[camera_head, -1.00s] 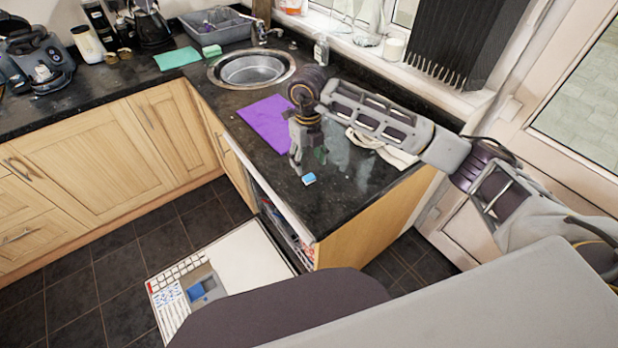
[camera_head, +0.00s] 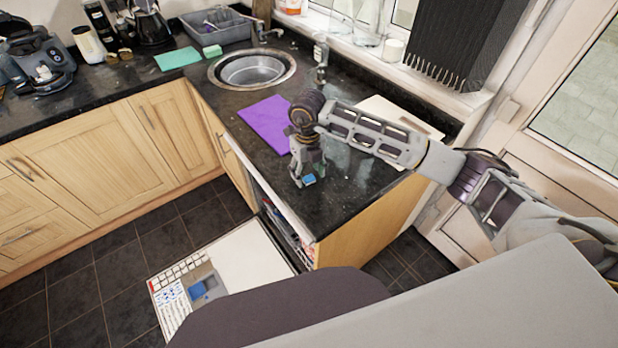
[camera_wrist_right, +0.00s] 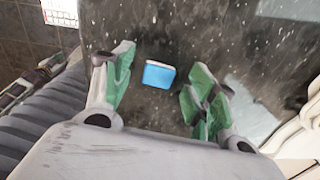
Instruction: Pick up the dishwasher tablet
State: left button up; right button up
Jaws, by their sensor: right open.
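The dishwasher tablet (camera_head: 309,179) is a small blue block with a pale edge, lying on the black granite worktop near its front edge. In the right wrist view the tablet (camera_wrist_right: 159,75) lies between the fingertips and a little beyond them, nearer the left finger. My right gripper (camera_head: 308,178) points down over the tablet with its fingers on either side. Its green-padded fingers (camera_wrist_right: 163,88) are open and empty, and no contact with the tablet shows. My left gripper is not in view.
A purple cloth (camera_head: 265,122) lies left of my right gripper, with the sink (camera_head: 252,69) behind. A pale board (camera_head: 402,116) lies behind my right forearm. Below, the dishwasher door (camera_head: 235,262) hangs open at the counter's front.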

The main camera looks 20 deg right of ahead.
jog(key=shift+f, duration=0.55)
jog(key=c, duration=0.9)
